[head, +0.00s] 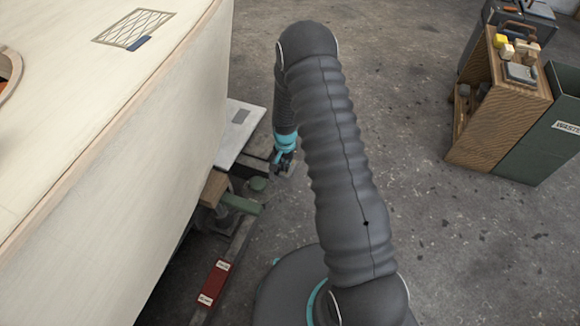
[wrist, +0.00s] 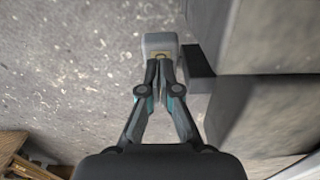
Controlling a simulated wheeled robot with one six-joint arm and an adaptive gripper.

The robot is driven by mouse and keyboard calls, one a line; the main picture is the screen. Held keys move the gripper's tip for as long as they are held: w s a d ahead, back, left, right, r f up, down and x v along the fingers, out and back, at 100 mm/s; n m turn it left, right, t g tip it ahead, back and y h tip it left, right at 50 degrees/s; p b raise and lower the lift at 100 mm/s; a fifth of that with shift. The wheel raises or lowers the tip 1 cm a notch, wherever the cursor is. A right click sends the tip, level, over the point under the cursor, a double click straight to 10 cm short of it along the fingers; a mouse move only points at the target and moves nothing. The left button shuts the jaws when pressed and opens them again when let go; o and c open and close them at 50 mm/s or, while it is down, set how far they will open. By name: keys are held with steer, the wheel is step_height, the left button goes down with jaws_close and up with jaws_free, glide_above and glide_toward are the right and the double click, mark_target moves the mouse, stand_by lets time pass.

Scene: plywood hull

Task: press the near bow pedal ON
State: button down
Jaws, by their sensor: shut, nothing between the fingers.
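My gripper (head: 284,162) points down beside the hull, low near the floor, with its fingers together and nothing held. In the wrist view its fingertips (wrist: 159,62) are at a small pale grey block (wrist: 159,42), which may be the pedal. They overlap the block's edge in the picture; I cannot tell whether they touch it. In the head view a small light patch beside the fingertips may be the same block, mostly hidden by my gripper. A red plate with two white labels (head: 213,283) lies lower, along the hull's base; the labels are too small to read.
The pale plywood hull (head: 110,150) fills the left. Large grey blocks (wrist: 262,110) stand right of my gripper in the wrist view. A wooden cabinet (head: 502,110) and green waste bin (head: 545,140) stand far right; floor between is clear.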

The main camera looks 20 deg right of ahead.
steer(key=shift+f+b, duration=1.15)
steer(key=shift+f, duration=0.35)
stand_by(0.8)
steer(key=shift+r+p, duration=1.75)
steer(key=shift+r, duration=1.8)
